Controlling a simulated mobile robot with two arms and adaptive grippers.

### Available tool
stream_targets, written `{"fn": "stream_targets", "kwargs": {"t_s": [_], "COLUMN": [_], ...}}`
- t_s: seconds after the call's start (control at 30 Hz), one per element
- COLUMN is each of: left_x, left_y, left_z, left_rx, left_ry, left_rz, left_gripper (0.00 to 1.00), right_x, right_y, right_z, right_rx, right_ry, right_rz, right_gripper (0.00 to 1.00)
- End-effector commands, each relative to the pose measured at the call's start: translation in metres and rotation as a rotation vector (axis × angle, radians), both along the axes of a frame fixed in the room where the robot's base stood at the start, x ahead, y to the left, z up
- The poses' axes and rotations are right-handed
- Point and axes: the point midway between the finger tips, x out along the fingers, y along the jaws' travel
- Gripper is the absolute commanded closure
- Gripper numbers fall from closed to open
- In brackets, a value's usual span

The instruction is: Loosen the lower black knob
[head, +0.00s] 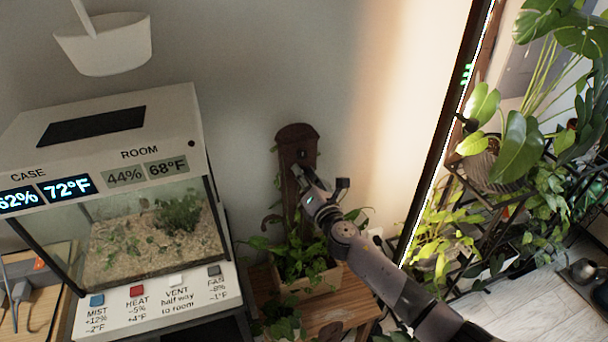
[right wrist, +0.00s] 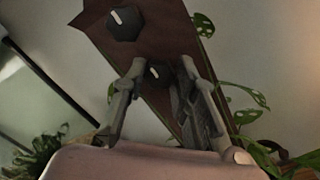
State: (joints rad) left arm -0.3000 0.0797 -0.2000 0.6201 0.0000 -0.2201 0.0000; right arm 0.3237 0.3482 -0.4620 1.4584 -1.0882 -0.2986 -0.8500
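A dark wooden plank (head: 297,140) stands against the wall behind a planter. It carries black knobs with white marks. The upper knob (right wrist: 125,22) sits above my fingers in the right wrist view. The lower black knob (right wrist: 158,73) shows between the fingertips of my right gripper (right wrist: 162,67), which are apart with a gap visible on the right side. I cannot tell how far the tips are from the plank. In the head view my right gripper (head: 318,183) is in front of the plank and hides the lower knob. My left gripper is not in view.
A leafy planter (head: 310,272) stands on a wooden stool just below my right gripper. A glass terrarium (head: 150,235) with displays and buttons is at the left. A plant rack (head: 480,185) stands at the right.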

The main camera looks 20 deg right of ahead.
Motion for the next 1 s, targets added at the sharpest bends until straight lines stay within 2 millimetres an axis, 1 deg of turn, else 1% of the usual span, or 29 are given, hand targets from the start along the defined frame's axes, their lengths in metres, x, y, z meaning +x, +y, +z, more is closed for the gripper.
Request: {"fn": "stream_targets", "kwargs": {"t_s": [0.03, 0.23, 0.5, 0.6, 0.67, 0.77, 1.0], "left_x": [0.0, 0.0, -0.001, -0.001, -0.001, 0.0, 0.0], "left_y": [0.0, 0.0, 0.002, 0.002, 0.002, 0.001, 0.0], "left_z": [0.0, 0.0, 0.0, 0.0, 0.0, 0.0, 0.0], "left_rx": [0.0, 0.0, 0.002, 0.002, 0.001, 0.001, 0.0], "left_ry": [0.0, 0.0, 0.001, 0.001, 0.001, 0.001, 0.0], "left_rz": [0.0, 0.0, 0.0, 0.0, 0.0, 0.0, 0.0], "left_gripper": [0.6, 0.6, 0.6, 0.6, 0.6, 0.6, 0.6], "right_x": [0.0, 0.0, 0.0, -0.005, -0.011, -0.027, -0.079], "right_y": [0.0, 0.0, 0.0, -0.001, -0.002, -0.003, -0.008], "right_z": [0.0, 0.001, 0.002, 0.001, 0.0, -0.001, -0.003], "right_rx": [0.001, 0.002, 0.002, 0.002, 0.001, 0.001, 0.001], "right_ry": [0.0, -0.002, -0.003, -0.002, -0.001, 0.0, 0.001], "right_rz": [0.0, -0.001, -0.001, -0.001, -0.001, 0.0, -0.001], "right_gripper": [0.68, 0.56, 0.56, 0.56, 0.56, 0.56, 0.56]}}
